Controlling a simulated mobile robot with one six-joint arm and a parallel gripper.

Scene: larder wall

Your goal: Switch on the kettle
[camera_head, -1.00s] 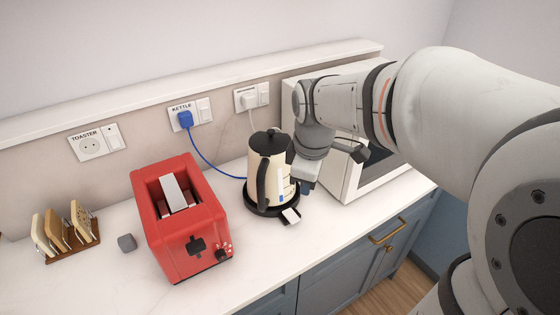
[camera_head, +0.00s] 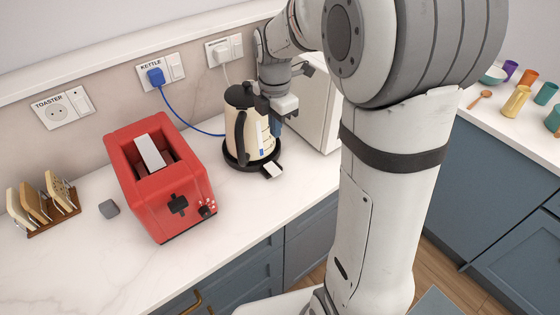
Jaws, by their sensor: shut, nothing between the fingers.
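The cream and black kettle (camera_head: 252,130) stands upright on its round black base (camera_head: 236,161) on the counter. A small white tab (camera_head: 272,171) sticks out at the front of the base. On the wall, the plate labelled KETTLE (camera_head: 150,66) holds a blue plug (camera_head: 155,77) with a blue cord running to the kettle. A white rocker switch (camera_head: 176,71) is on the same plate; its position is too small to tell. My gripper (camera_head: 276,127) is shut and empty, pointing down close to the kettle's right side. I cannot tell whether it touches the kettle.
A red toaster (camera_head: 160,180) stands to the left, with a toast rack (camera_head: 44,225) and a small grey block (camera_head: 109,208) beyond it. A white microwave (camera_head: 315,110) is right behind my gripper. Cups and a wooden spoon (camera_head: 480,98) lie on the right counter. The front-left counter is clear.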

